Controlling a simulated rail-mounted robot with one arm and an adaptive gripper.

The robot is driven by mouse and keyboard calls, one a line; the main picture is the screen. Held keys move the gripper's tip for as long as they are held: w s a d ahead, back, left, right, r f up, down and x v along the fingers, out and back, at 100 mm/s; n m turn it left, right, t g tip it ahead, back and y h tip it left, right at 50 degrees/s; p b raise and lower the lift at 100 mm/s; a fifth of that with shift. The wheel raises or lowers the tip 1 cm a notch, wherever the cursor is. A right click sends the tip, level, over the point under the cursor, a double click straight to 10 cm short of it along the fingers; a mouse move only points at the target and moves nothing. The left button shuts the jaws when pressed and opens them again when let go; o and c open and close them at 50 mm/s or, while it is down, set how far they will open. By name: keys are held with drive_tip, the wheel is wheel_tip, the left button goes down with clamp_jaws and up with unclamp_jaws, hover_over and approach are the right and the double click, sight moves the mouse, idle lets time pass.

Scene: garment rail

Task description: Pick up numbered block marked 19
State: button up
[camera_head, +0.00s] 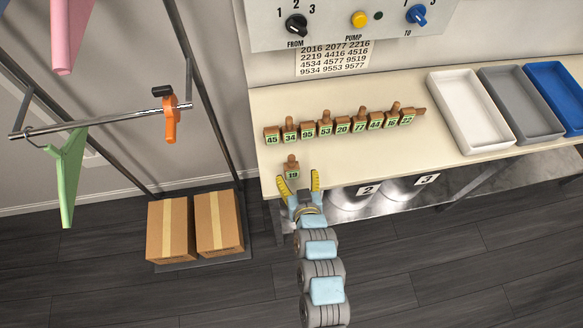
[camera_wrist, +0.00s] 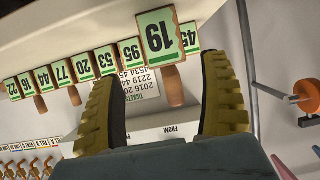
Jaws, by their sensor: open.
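My gripper (camera_head: 299,181) has yellow fingers, spread open on the near side of this block. In the wrist view the block 19 (camera_wrist: 160,36) appears upside down, ahead of and between the two open fingers (camera_wrist: 165,100). I cannot tell whether a finger touches it; nothing is gripped.
A row of numbered blocks (camera_head: 325,126) stands behind block 19. White (camera_head: 435,92), grey (camera_head: 488,88) and blue (camera_head: 532,82) trays lie at the right. A control panel (camera_head: 340,28) is above. A garment rail (camera_head: 90,124) and cardboard boxes (camera_head: 170,230) are at the left.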

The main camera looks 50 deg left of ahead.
sight(292, 168)
drive_tip(key=a, duration=0.1)
drive_tip(key=w+a, duration=0.1)
drive_tip(key=a+f, duration=0.1)
drive_tip(key=shift+w+a+b, duration=0.25)
drive_tip(key=shift+a+b, duration=0.1)
drive_tip(key=shift+a, duration=0.05)
drive_tip(key=shift+w+a+f, duration=0.2)
drive_tip(key=shift+w+a, duration=0.05)
drive_tip(key=shift+a, duration=0.1)
drive_tip(key=c, duration=1.3)
